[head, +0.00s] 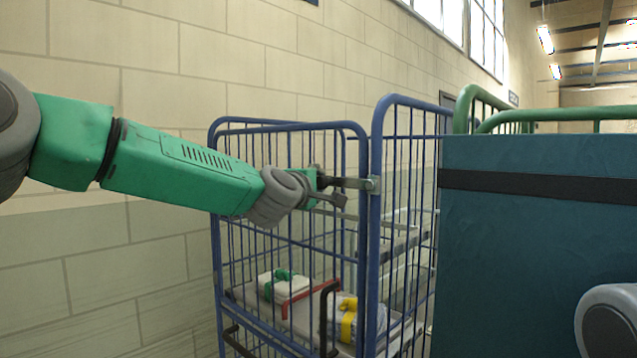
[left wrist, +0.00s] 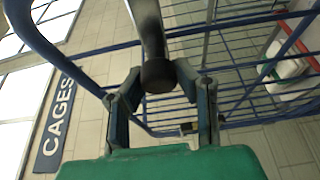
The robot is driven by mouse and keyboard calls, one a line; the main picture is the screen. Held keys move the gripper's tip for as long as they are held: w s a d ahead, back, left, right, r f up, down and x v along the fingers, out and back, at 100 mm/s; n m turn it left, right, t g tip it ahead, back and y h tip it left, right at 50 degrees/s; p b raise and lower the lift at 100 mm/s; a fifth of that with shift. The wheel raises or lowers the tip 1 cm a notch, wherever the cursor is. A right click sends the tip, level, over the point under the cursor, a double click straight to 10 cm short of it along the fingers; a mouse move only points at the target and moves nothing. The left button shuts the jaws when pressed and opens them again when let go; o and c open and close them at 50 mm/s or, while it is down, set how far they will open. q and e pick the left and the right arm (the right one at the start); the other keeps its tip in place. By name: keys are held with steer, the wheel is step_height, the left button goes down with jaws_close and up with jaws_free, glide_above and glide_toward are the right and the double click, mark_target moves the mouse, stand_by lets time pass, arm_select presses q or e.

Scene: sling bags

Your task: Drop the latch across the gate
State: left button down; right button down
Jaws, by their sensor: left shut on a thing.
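The blue barred gate (head: 290,235) of a roll cage stands left of centre in the head view. The grey metal latch bar (head: 357,184) runs about level from my left gripper (head: 331,188) to a metal bracket (head: 375,185) on the blue upright. My left gripper is shut on the latch. In the left wrist view, the latch's dark round knob (left wrist: 158,73) shows between the two fingers of my left gripper (left wrist: 163,100). The fingers partly hide the latch's free end in the head view. My right gripper is not in view.
The cage holds a white bundle with a green strap (head: 287,287) and a grey bag with a yellow strap (head: 352,322). A large dark teal panel (head: 540,250) on a green-railed cage fills the right. A block wall (head: 150,270) stands behind.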

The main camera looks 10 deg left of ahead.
arm_select(q)
steer(key=shift+f, duration=0.15)
steer(key=c, duration=1.5)
jaws_free()
steer(key=shift+o, duration=1.4)
steer(key=shift+w+f, duration=0.1)
steer(key=shift+w, duration=0.15)
steer(key=shift+s, duration=0.25)
steer(key=shift+s+a, duration=0.1)
steer(key=shift+s, duration=0.25)
steer(key=v, duration=1)
steer(key=shift+s+a, duration=0.25)
